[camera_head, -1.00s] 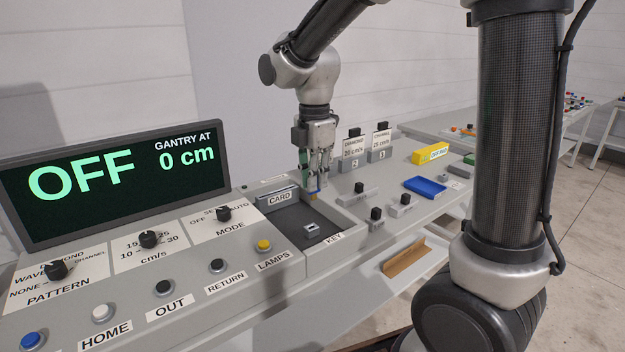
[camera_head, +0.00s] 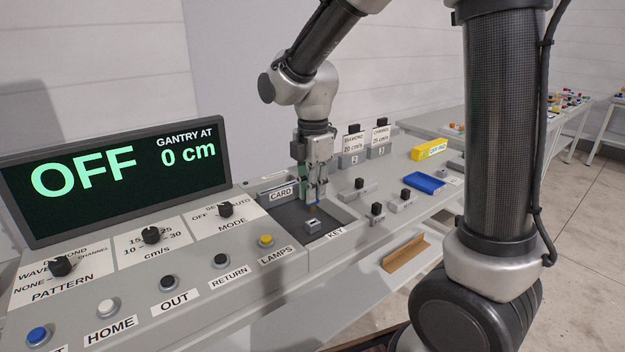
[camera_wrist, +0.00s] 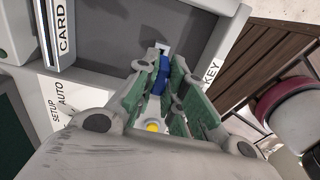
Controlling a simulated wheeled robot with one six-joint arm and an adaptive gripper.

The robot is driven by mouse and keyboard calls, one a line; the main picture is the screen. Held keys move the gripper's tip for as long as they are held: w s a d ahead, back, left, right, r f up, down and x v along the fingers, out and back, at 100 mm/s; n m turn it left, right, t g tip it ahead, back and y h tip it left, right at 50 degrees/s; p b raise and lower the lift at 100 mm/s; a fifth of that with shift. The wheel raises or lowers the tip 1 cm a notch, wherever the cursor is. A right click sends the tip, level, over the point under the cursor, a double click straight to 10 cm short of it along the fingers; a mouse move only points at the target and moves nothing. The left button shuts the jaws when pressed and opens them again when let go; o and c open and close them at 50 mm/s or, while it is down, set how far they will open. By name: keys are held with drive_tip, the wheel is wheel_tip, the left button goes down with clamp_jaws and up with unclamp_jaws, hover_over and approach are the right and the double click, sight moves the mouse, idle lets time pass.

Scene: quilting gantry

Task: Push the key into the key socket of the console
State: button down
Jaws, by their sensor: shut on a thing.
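The console (camera_head: 160,285) has a dark recessed bay marked KEY at its right end. The key socket (camera_head: 313,226) is a small light block with a dark opening on the bay floor. My gripper (camera_head: 316,202) is shut on the key, just behind and above the socket. In the wrist view the key (camera_wrist: 161,76) shows as a blue piece between the green-padded fingers (camera_wrist: 165,95), with a yellow part (camera_wrist: 152,127) nearer the palm. A pale part of the socket (camera_wrist: 162,47) shows just beyond the key. The fingers hide most of the key, and whether it touches the socket cannot be told.
The CARD slot (camera_head: 277,193) stands at the bay's back left. The bay walls surround the socket. Black-knobbed blocks (camera_head: 377,210), a blue tray (camera_head: 425,182) and a yellow box (camera_head: 429,149) lie to the right. The display (camera_head: 115,180) reads OFF and 0 cm.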

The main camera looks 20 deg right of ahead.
sight(313, 207)
drive_tip(key=shift+f, duration=1.1)
drive_tip(key=shift+f, duration=1.35)
idle(0.5)
drive_tip(key=c, duration=1.4)
unclamp_jaws()
drive_tip(key=shift+f, duration=0.1)
wheel_tip(313, 207, up, 12)
drive_tip(key=shift+r, duration=0.1)
